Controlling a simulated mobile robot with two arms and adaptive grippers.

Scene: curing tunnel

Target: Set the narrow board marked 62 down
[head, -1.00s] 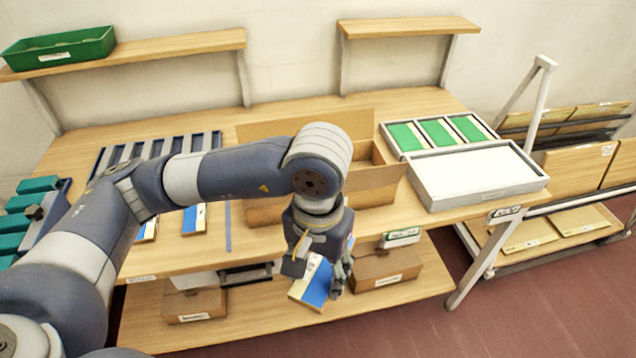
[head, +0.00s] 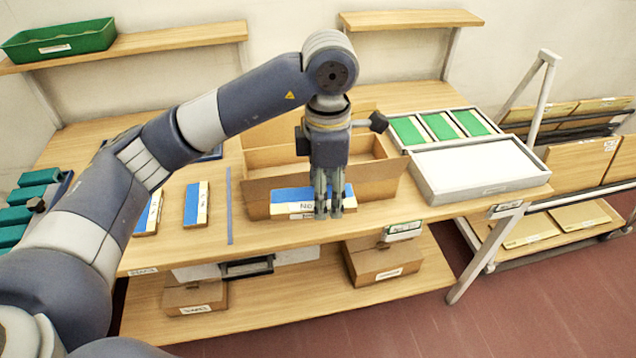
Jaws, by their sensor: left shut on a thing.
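A narrow board (head: 286,202) with a blue face and a pale band shows at the front of the bench, close in front of the open cardboard box. Printing starting "No" shows on its pale band; the rest is hidden behind the fingers, so I cannot read the number. My left gripper (head: 329,211) points straight down and is shut on this board, which lies crosswise in the picture. I cannot tell whether the board touches the wooden bench (head: 270,234) or hangs just above it. My right gripper is not in view.
The open cardboard box (head: 372,186) stands behind the board. A white-topped tray (head: 475,170) stands right. The bench's front edge is close.

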